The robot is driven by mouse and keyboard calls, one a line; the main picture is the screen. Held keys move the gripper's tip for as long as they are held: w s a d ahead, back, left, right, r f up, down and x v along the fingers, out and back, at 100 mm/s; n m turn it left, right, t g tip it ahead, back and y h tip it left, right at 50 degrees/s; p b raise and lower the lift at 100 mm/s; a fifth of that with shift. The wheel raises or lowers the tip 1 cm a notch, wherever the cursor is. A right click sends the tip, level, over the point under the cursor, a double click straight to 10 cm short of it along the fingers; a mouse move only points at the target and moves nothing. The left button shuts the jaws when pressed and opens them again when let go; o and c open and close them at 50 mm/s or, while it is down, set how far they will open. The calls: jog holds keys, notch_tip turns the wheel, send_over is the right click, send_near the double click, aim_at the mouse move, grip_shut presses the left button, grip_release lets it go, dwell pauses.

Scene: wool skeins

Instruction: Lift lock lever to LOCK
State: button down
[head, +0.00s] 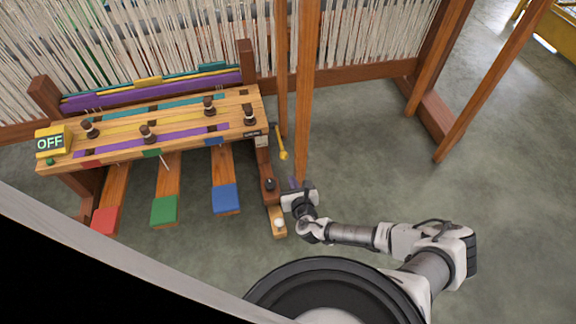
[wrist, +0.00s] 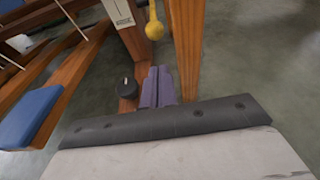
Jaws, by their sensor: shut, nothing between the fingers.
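The lock lever (head: 281,143) is a yellow rod with a rounded knob, hanging down at the right end of the wooden console. Its knob (wrist: 154,27) shows near the top of the wrist view. My gripper (head: 292,182) is below the lever, beside a dark knob. In the wrist view its purple fingers (wrist: 157,84) are together with nothing between them. They are apart from the lever. A small label plate (head: 262,141) sits by the lever; its lettering is too small to read.
A dark round knob (head: 269,184) on a wooden bar stands just left of my fingers. A wooden post (head: 307,90) rises close on the right. Red, green and blue pedals (head: 226,198) lie to the left. An OFF sign (head: 50,142) is at the console's left end. Floor to the right is open.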

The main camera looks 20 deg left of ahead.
jog(key=b+x, duration=0.4)
jog(key=x, duration=0.6)
notch_tip(320, 180, up, 2)
jog(key=p, duration=0.2)
jog(key=shift+r+p, duration=0.15)
jog(key=shift+p, duration=0.2)
jog(key=shift+s, duration=0.1)
dwell(0.3)
